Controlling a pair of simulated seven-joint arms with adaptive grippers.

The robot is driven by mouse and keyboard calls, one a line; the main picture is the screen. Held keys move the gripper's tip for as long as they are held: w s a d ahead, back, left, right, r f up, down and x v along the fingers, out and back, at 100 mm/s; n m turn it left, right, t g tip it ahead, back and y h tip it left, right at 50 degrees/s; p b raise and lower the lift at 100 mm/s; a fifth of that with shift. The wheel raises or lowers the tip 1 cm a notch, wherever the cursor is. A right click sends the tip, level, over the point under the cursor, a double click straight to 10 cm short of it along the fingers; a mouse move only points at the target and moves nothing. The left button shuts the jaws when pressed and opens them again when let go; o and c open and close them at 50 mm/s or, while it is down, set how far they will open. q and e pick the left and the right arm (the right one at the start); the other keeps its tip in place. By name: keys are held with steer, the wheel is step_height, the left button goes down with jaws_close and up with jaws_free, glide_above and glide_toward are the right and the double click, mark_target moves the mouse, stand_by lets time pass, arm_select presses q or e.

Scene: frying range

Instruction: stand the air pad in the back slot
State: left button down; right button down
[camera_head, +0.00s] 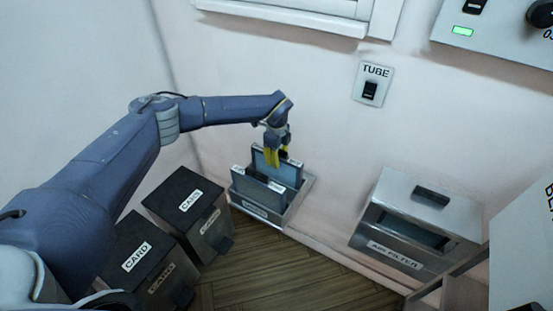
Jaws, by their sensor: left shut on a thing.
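My left gripper (277,158), with yellow fingers, reaches down over a metal slotted holder (299,206) on the floor against the wall. It is shut on the top edge of a flat blue-grey pad (290,176), which I take for the air pad. This pad is upright in the back part of the holder, behind a second similar pad (257,190) that stands nearer the front. The held pad's lower edge is hidden, so I cannot tell whether it is fully seated. My right gripper is not in view.
Two dark bins, one labelled CARD (137,257) and another (186,200), stand left of the holder under my left arm. An AIR FILTER box (420,215) is at the right. A TUBE switch (371,88) is on the wall. The wooden floor (290,275) in front is clear.

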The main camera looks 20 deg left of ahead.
arm_select(q)
steer(key=shift+f, duration=0.1)
steer(key=c, duration=1.3)
jaws_free()
step_height(320, 180, up, 12)
steer(key=shift+r, duration=0.15)
